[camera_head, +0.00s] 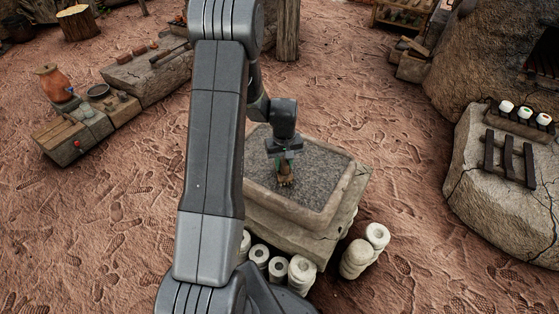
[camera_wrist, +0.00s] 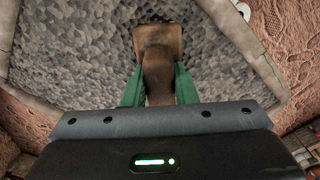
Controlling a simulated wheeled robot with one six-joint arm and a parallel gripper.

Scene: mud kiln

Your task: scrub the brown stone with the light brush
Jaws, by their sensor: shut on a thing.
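My gripper (camera_head: 284,160) is over a large stone block (camera_head: 345,190) with a tan-brown rim and a grey, pebbly top. In the wrist view, its green fingers (camera_wrist: 159,88) are shut on the narrow brown handle of a wooden brush (camera_wrist: 158,40). The brush's wider, worn block points away from the gripper. In the head view, the brush (camera_head: 285,179) hangs below the fingers, at or just above the grey top; I cannot tell if it touches. Its bristles are hidden. I cannot make out a separate brown stone on the block.
Pale stacked cylinders (camera_head: 301,270) stand at the block's front, with more (camera_head: 376,236) to its right. A boulder (camera_head: 500,180) at right bears dark bars and small white pots. Low benches (camera_head: 100,115) with an orange jar (camera_head: 54,82) stand left. Footprinted earth between is open.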

